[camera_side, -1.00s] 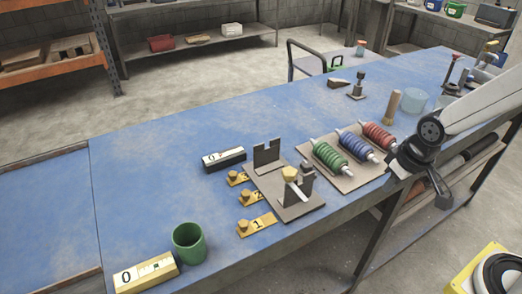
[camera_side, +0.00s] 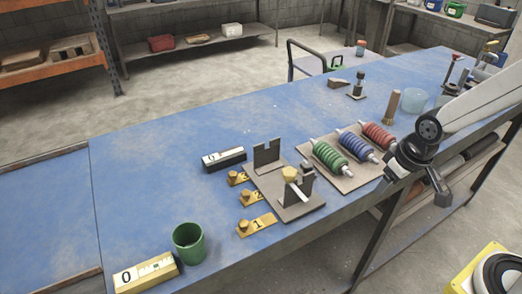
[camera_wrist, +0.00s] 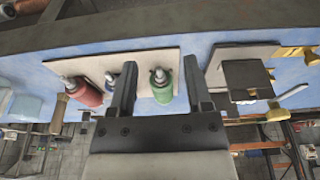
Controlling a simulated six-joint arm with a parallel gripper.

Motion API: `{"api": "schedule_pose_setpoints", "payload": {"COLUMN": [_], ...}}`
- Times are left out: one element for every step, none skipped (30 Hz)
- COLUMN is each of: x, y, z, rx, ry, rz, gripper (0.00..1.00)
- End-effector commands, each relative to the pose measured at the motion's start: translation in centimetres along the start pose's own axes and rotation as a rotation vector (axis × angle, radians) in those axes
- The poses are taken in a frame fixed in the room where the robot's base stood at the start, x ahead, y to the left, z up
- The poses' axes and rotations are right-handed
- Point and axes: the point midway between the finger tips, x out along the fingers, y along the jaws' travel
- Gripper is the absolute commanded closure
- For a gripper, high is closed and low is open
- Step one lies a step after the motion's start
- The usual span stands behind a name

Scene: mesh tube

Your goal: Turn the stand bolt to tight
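The stand (camera_side: 268,187) is a grey plate with two upright notched brackets, on the blue bench's front part. A yellow bolt knob (camera_side: 290,174) sits at its front bracket, with a pale bar beside it. How tight the bolt is cannot be told. In the wrist view the stand (camera_wrist: 245,78) is right of my gripper, with a yellow knob (camera_wrist: 277,111) beside it. My gripper (camera_side: 440,190) is at the bench's front edge, right of the stand and apart from it. In the wrist view my gripper (camera_wrist: 160,82) is open and empty, its fingers either side of the green roller's image.
Green (camera_side: 331,157), blue (camera_side: 354,145) and red (camera_side: 378,135) rollers lie on a board between stand and gripper. Numbered brass tags (camera_side: 257,224) lie left of the stand. A green cup (camera_side: 188,243) and a yellow 0 block (camera_side: 146,273) are at front left. The left bench is clear.

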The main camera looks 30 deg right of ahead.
Motion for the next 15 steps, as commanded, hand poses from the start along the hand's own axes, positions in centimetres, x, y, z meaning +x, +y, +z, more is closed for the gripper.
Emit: {"api": "schedule_pose_setpoints", "payload": {"x": [0.0,0.0,0.1,0.1,0.1,0.1,0.2,0.2,0.2,0.3,0.3,0.4,0.4,0.5,0.6], "y": [-0.1,-0.1,-0.2,-0.2,-0.3,-0.4,-0.5,-0.6,-0.8,-0.9,-1.0,-1.2,-1.4,-1.5,-1.7], "z": [-0.4,-0.6,-1.0,-1.3,-1.7,-2.3,-2.8,-3.3,-4.0,-4.5,-5.1,-5.8,-6.4,-7.0,-7.7], "rx": [-0.024,-0.041,-0.071,-0.098,-0.126,-0.171,-0.207,-0.246,-0.3,-0.345,-0.39,-0.452,-0.498,-0.544,-0.606], "ry": [-0.003,-0.005,-0.008,-0.013,-0.016,-0.021,-0.026,-0.03,-0.038,-0.042,-0.048,-0.054,-0.061,-0.065,-0.073], "rz": [-0.001,-0.001,-0.002,-0.003,-0.004,-0.006,-0.007,-0.009,-0.012,-0.014,-0.017,-0.021,-0.025,-0.028,-0.033], "gripper": [0.17,0.16,0.16,0.16,0.16,0.16,0.16,0.16,0.16,0.16,0.16,0.16,0.16,0.16,0.16]}}
